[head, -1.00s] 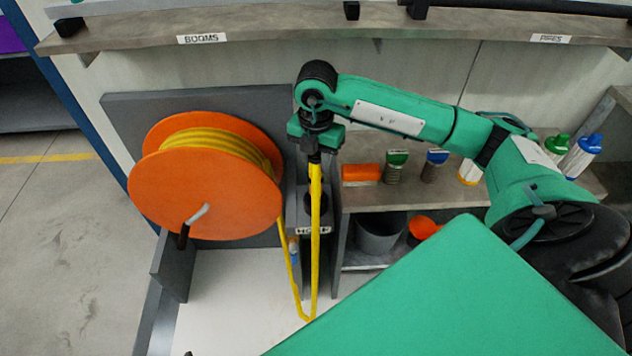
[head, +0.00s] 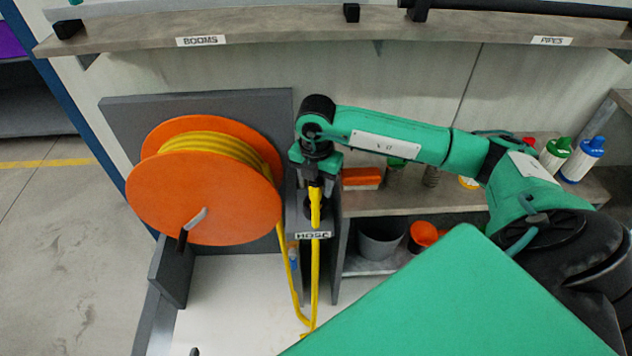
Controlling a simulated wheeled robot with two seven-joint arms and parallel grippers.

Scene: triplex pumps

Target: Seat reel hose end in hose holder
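The yellow reel hose (head: 315,285) runs down from the orange reel (head: 203,195), loops near the floor and rises to my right gripper. My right gripper (head: 317,174) is shut on the dark hose end (head: 316,184), which points up. The hose holder (head: 312,236), a grey bracket with a HOSE label, is directly below the gripper. The hose end is still above the holder; the exact fit inside is too small to tell. My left gripper is out of view.
Right of the holder, a shelf (head: 420,203) bears an orange block (head: 361,178) and bottles (head: 583,160). A grey bucket (head: 381,238) and an orange cup (head: 423,235) stand below. A long shelf (head: 300,30) labelled BOOMS and PIPES runs above.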

